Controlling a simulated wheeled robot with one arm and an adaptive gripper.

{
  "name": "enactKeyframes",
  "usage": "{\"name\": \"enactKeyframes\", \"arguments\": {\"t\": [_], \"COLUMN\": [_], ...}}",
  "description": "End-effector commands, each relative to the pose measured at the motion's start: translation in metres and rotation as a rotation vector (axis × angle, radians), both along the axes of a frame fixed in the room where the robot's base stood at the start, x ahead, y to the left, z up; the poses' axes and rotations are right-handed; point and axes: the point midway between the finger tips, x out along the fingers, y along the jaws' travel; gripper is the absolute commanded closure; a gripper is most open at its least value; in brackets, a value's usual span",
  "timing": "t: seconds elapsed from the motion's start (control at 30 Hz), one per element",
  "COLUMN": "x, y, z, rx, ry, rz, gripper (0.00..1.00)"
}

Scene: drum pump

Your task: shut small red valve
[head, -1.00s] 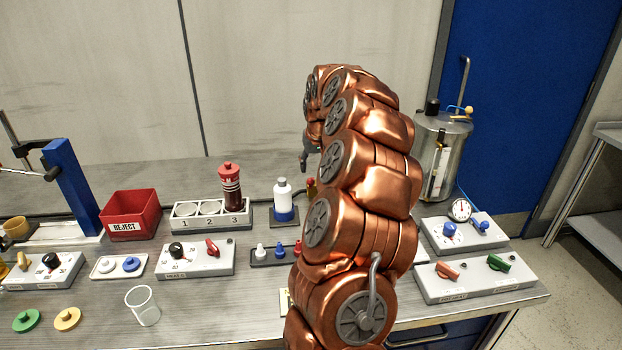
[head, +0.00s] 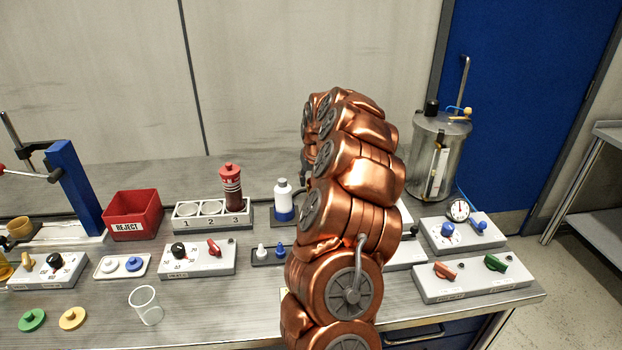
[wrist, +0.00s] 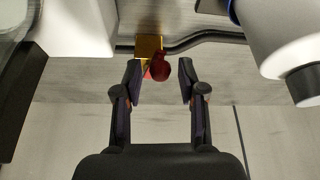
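The small red valve shows in the wrist view as a dark red rounded handle (wrist: 160,69) on a yellow brass body (wrist: 148,46), beside a dark pipe. My gripper (wrist: 161,78) is open, with one finger on each side of the handle's line. The handle lies at about the fingertips and in the gap between them, nearer the left finger. I see no clear contact. In the head view my copper-coloured arm hides the valve and the gripper.
A white bottle with a blue base (head: 284,200) stands left of my arm. A rack holding a red-capped bottle (head: 232,187) is farther left, near a red reject bin (head: 132,213). A steel drum (head: 437,155) and white control panels (head: 470,278) stand to the right.

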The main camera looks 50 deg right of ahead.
Motion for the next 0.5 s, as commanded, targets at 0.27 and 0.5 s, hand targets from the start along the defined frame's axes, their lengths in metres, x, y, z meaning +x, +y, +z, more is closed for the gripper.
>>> {"name": "enactKeyframes", "arguments": {"t": [0.27,0.5], "x": [-0.0001,-0.0002], "y": [0.0000,-0.0002], "z": [0.0000,-0.0001], "rx": [0.000,0.000], "ry": [0.000,0.000], "rz": [0.000,0.001], "gripper": [0.92,1.00]}}
